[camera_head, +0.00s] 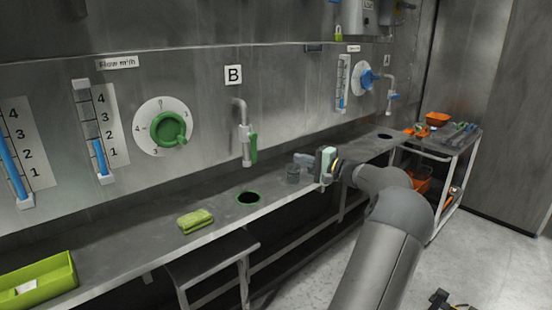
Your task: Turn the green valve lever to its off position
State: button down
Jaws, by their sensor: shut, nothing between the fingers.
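The green valve lever (253,149) hangs straight down beside the metal tap pipe (241,125) on the back wall, below the sign marked B. The pipe curves over at its top. My arm reaches in from the lower right, and my gripper (296,169) is over the steel bench, to the right of the lever and apart from it. My gripper is shut and holds nothing. Its fingers point left, and the gripper body hides part of the bench behind it.
A green dial (169,129) and flow gauges (94,132) are left of the tap.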

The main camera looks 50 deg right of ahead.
aim_at(254, 149)
jog(key=w+a+p, duration=0.2)
jog(key=w+a, duration=0.2)
jog(key=w, duration=0.6)
jog(key=shift+w+a+p, duration=0.15)
jog(key=shift+w+p, duration=0.25)
